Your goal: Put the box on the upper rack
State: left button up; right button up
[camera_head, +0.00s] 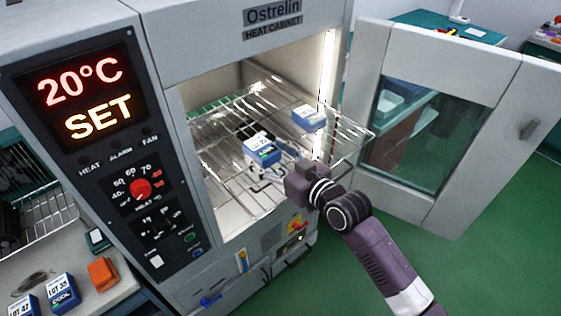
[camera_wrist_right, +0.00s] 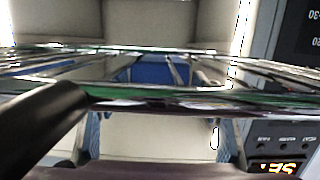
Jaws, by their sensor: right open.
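A blue box with a white label (camera_head: 262,150) sits on the wire rack (camera_head: 222,140) inside the open heat cabinet, near the rack's front. A second blue-and-white box (camera_head: 308,117) is further right on the wires. My right gripper (camera_head: 268,178) is open at the rack's front edge, just in front of the nearer box. Its fingers are small and partly lost among the wires. In the right wrist view, rack wires (camera_wrist_right: 170,95) cross the picture, a dark finger (camera_wrist_right: 50,122) shows at left, and blue surfaces show behind the wires. My left gripper is out of view.
The cabinet door (camera_head: 440,120) stands open at right, beside my right arm. The control panel (camera_head: 105,130) is left of the opening. At lower left, blue boxes (camera_head: 62,292) and an orange item (camera_head: 102,274) stand on a bench. Green floor is clear at right.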

jog(key=b+v, duration=0.2)
jog(key=v, duration=0.8)
jog(key=shift+s+d+f, duration=0.1)
jog(key=shift+s+d, duration=0.1)
jog(key=shift+s, duration=0.05)
jog(key=shift+s+d, duration=0.25)
jog(key=shift+s, duration=0.2)
